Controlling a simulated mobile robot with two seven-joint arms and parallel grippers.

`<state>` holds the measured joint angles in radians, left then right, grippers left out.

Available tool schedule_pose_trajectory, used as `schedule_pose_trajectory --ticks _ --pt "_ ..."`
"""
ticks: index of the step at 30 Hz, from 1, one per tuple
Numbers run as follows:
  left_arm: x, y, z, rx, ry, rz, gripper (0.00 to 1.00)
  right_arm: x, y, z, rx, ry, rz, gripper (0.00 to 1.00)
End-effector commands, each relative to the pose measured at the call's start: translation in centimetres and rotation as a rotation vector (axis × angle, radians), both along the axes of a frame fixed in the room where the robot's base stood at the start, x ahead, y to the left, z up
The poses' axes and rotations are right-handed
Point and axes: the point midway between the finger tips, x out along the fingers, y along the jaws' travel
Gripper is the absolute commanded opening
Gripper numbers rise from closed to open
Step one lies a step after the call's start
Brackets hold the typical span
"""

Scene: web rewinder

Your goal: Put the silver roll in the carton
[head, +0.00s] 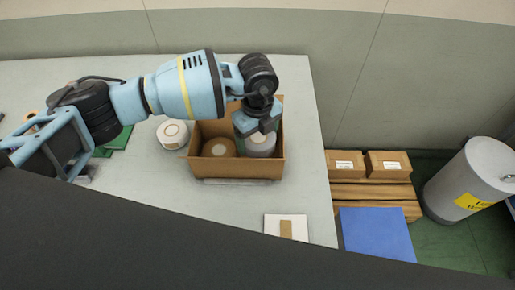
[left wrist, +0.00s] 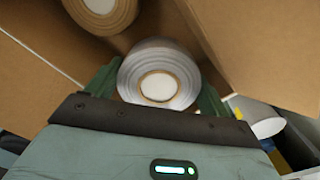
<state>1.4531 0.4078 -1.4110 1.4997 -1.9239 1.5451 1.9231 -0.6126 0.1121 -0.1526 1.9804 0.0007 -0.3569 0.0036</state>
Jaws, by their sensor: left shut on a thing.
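The silver roll (left wrist: 158,62), with a pale core, sits between the fingers of my left gripper (left wrist: 158,92) in the left wrist view. In the head view my left gripper (head: 258,129) reaches down into the open carton (head: 236,169) from above. It is shut on the silver roll (head: 262,147), which is at the carton's right side, inside its walls. I cannot tell whether the roll touches the carton floor. A brown roll (head: 218,148) lies in the carton's left part, a little apart from the silver roll. My right gripper is not in view.
A white roll (head: 172,134) stands on the grey table (head: 225,222) just left of the carton. A white card with a brown patch (head: 286,227) lies near the table's front right corner. Small boxes (head: 388,165) on a pallet and a grey bin (head: 467,180) stand beyond the table.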

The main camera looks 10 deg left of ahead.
Motion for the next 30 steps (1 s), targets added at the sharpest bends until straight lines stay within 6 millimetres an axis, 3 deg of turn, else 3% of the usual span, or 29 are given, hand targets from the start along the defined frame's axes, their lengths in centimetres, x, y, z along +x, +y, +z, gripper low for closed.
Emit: schedule_pose_trajectory --ticks 5,15,27,28,30 --pt "0.0 0.0 -0.8 0.000 0.001 0.000 0.53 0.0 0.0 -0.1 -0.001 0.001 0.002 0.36" --pt "-0.1 0.0 -5.9 0.001 0.003 -0.001 0.53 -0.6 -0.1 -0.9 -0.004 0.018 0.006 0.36" --pt "0.0 0.0 -6.2 0.000 0.000 0.000 0.53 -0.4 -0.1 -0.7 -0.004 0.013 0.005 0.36" --pt "0.0 0.0 -6.3 0.000 0.000 0.001 0.82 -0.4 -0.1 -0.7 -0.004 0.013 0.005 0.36" --pt "0.0 0.0 -6.2 0.000 0.000 0.000 0.91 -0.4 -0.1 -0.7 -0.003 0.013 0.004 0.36"
